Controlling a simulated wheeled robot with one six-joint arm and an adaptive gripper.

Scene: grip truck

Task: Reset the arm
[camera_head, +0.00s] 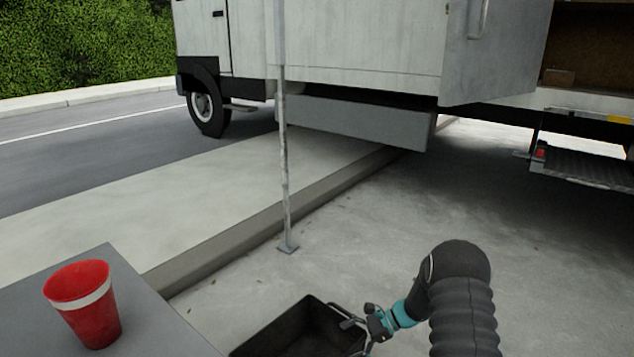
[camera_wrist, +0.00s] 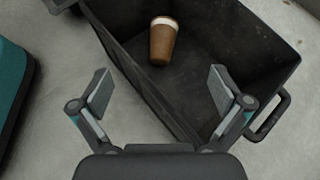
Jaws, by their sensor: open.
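My gripper (camera_wrist: 158,95) is open and empty in the wrist view, with its two fingers spread wide over the near wall of a black bin. In the head view my gripper (camera_head: 357,325) is at the bin's right side, at the end of my dark arm. The black bin (camera_head: 262,340) stands low at the bottom of the head view, its front part cut off. In the wrist view a brown cup with a white band (camera_wrist: 163,42) lies or stands inside the bin (camera_wrist: 262,45), apart from my fingers.
A red cup with a white band (camera_head: 88,318) stands on a grey surface (camera_head: 150,318) at lower left. A thin pole (camera_head: 284,160) rises behind the bin. A white truck (camera_head: 355,45) with an open rear is parked beyond.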

